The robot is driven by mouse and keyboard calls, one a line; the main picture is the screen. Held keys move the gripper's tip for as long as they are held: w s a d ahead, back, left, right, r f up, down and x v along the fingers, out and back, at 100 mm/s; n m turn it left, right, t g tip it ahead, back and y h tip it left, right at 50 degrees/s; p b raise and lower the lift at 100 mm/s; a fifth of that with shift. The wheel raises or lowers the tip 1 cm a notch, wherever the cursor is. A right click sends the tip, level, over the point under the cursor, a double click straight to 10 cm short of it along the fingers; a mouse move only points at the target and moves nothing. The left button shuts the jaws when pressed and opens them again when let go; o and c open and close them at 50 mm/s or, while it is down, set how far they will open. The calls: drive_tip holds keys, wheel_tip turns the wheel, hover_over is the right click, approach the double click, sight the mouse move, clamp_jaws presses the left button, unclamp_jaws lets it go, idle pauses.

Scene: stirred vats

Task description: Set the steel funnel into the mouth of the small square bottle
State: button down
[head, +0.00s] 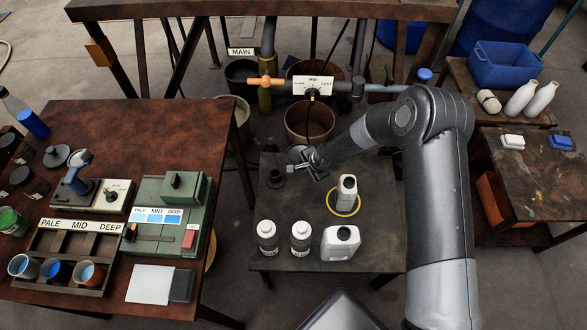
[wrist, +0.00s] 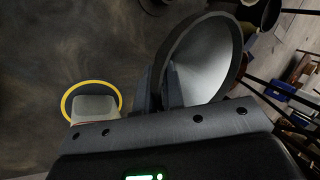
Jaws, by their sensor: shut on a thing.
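My gripper (head: 314,166) is shut on the wall of the steel funnel (wrist: 203,62), whose wide mouth with a dark rim faces the wrist camera. In the head view the funnel (head: 297,154) is small and partly hidden by my gripper. In the wrist view my gripper's fingers (wrist: 161,90) are at the funnel's left edge. The small square bottle (head: 347,190) stands upright inside a yellow ring (head: 343,213) on the dark low table, nearer the camera and right of my gripper. In the wrist view the bottle (wrist: 94,109) is left of the fingers, apart from the funnel; my gripper hides part of it.
The low table (head: 310,205) also holds a black stand (head: 275,179), two round bottles (head: 267,238) (head: 301,237) and a wider white jug (head: 341,243) at the front. A pipe with valves (head: 313,86) and a vat (head: 310,118) stand behind. A brown workbench (head: 130,130) is left.

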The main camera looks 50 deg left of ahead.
drive_tip(key=w+d+r, duration=0.4)
drive_tip(key=d+r, duration=0.1)
drive_tip(key=d, duration=0.4)
drive_tip(key=w+d+r, duration=0.4)
drive_tip(key=d+r, duration=0.1)
drive_tip(key=d, duration=0.3)
drive_tip(key=shift+y, duration=0.4)
drive_tip(key=shift+s+f, duration=0.15)
drive_tip(key=shift+f, duration=1.55)
drive_tip(key=shift+s+f, duration=0.1)
drive_tip(key=shift+f, duration=1.55)
drive_tip(key=shift+f, duration=1.3)
drive_tip(key=c, duration=1.5)
unclamp_jaws()
drive_tip(key=shift+o, duration=0.2)
drive_tip(key=w+v, duration=0.1)
drive_tip(key=v, duration=0.9)
drive_tip(key=shift+s+d+r, duration=0.2)
drive_tip(key=shift+s+r, duration=0.15)
drive_tip(key=shift+s, duration=0.2)
